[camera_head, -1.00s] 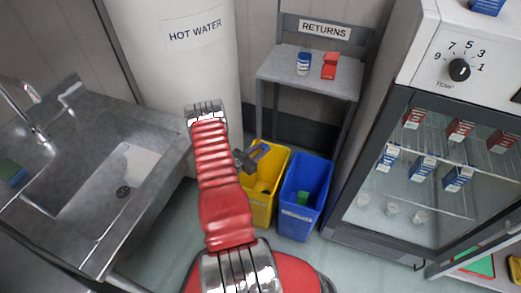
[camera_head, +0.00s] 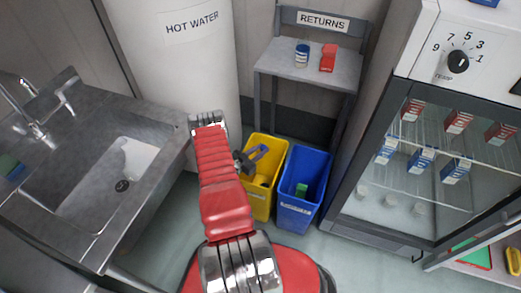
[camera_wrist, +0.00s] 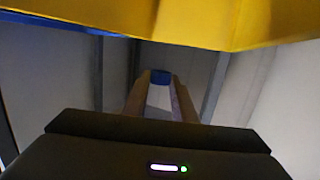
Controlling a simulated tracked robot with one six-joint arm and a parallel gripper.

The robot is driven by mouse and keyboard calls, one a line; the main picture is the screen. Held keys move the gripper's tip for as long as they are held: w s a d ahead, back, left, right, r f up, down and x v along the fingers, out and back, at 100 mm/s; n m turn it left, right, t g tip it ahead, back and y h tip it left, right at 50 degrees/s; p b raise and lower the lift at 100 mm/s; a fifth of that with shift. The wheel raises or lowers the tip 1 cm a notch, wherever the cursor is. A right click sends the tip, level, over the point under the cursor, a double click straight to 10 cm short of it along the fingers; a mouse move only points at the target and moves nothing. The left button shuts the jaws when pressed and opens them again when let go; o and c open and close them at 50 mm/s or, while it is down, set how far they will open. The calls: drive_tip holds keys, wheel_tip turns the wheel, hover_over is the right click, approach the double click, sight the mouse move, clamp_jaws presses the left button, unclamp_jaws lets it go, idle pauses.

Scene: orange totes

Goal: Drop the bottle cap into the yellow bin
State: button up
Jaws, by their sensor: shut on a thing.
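The yellow bin (camera_head: 259,205) stands on the floor at the centre of the head view, beside a blue bin. My gripper (camera_head: 259,153) is over the yellow bin's opening, near its upper left part. In the wrist view my gripper (camera_wrist: 161,80) is shut on a small blue thing, the bottle cap (camera_wrist: 160,76), at the fingertips. A pale area shows between the fingers below it; I cannot tell whether it belongs to the cap. The yellow bin's wall (camera_wrist: 200,22) crosses the top of the wrist view. The cap cannot be made out in the head view.
The blue bin (camera_head: 296,214), with a green thing inside, stands close on the right. A returns table (camera_head: 335,72) is behind, a glass-door cabinet (camera_head: 345,205) at right, a steel sink (camera_head: 85,195) and hot water tank (camera_head: 180,75) at left.

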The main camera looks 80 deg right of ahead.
drive_tip(key=o, duration=1.1)
drive_tip(key=shift+r, duration=0.15)
wheel_tip(320, 180, up, 10)
drive_tip(key=shift+f, duration=0.2)
idle(1.1)
